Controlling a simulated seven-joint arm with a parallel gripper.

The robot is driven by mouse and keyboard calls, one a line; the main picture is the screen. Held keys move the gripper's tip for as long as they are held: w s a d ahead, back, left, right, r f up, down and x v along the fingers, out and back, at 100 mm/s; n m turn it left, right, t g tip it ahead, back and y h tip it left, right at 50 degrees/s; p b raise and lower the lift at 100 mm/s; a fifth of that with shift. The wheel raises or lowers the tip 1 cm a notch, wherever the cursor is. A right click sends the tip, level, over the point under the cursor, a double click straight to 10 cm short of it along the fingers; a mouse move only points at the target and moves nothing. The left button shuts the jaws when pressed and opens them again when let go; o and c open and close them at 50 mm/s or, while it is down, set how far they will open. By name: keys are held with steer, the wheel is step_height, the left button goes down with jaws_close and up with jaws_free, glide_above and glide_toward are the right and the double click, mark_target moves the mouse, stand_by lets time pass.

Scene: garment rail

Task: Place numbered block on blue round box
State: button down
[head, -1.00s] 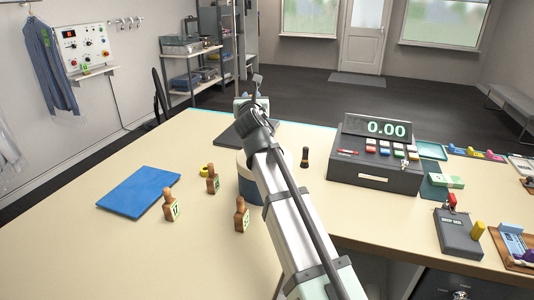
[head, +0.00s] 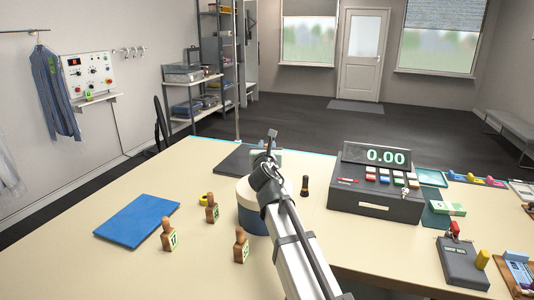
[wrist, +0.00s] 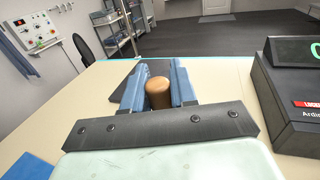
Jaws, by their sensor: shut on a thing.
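My gripper (wrist: 157,78) is shut on a brown, round-topped wooden piece (wrist: 158,92) between its blue fingers. Only the top of this piece shows, so I cannot see a number on it. In the head view my arm hides it. The blue round box (head: 250,222), with a cream lid, stands on the table, partly behind my arm.
A blue flat pad (head: 138,219) lies on the left. The cash register (head: 376,183) stands on the right. A dark flat pad (head: 232,159) lies at the back edge.

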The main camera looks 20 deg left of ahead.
steer(key=shift+f, duration=0.9)
steer(key=shift+f, duration=0.1)
steer(key=c, duration=0.9)
jaws_free()
steer(key=shift+s, duration=0.2)
steer(key=v, duration=1.1)
steer(key=shift+s+d, duration=0.2)
steer(key=shift+s, duration=0.1)
